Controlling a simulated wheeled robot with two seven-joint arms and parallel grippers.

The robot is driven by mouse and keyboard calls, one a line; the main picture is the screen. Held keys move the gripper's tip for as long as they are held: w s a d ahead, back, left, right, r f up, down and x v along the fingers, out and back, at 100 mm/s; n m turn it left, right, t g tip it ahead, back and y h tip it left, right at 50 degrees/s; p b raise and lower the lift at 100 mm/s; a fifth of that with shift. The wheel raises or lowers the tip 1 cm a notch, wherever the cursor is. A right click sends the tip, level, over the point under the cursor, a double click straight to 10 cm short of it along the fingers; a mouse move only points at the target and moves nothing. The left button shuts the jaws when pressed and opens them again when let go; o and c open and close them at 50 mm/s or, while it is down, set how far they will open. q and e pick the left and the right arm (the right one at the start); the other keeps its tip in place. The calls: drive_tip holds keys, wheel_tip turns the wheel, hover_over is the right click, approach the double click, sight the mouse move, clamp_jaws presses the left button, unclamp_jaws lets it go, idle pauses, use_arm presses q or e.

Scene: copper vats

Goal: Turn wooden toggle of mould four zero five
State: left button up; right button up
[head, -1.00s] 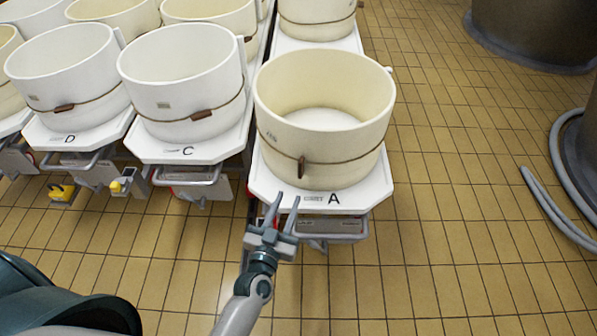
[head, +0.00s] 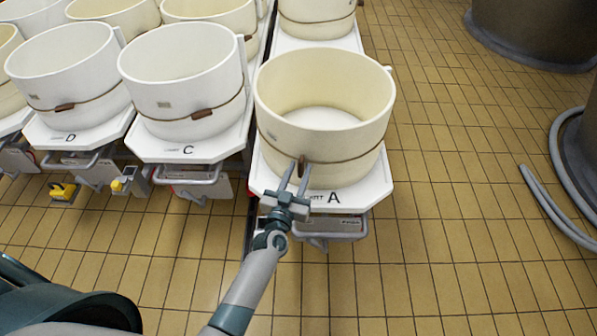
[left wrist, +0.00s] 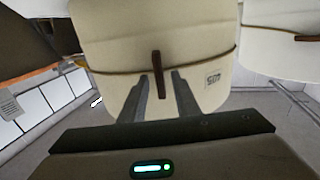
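The cream mould (head: 345,140) stands on the white tray marked A (head: 370,193); its label reads 405, upside down, in the left wrist view (left wrist: 213,79). A brown cord runs around it. Its wooden toggle (head: 301,163) stands upright, across the cord; it also shows in the left wrist view (left wrist: 156,62). My left gripper (head: 297,173) is open and empty in front of the mould, fingers pointing at the toggle. In the left wrist view the fingertips (left wrist: 160,73) lie either side of the toggle's lower end. I cannot tell whether they touch it. My right gripper is not in view.
The mould on tray C (head: 190,95) and the mould on tray D (head: 68,75) stand to the left, their toggles lying along their cords. Another mould (head: 317,18) stands behind. The tiled floor (head: 460,200) to the right is clear up to a grey hose (head: 548,205).

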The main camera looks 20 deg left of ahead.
use_arm(q)
clamp_jaws()
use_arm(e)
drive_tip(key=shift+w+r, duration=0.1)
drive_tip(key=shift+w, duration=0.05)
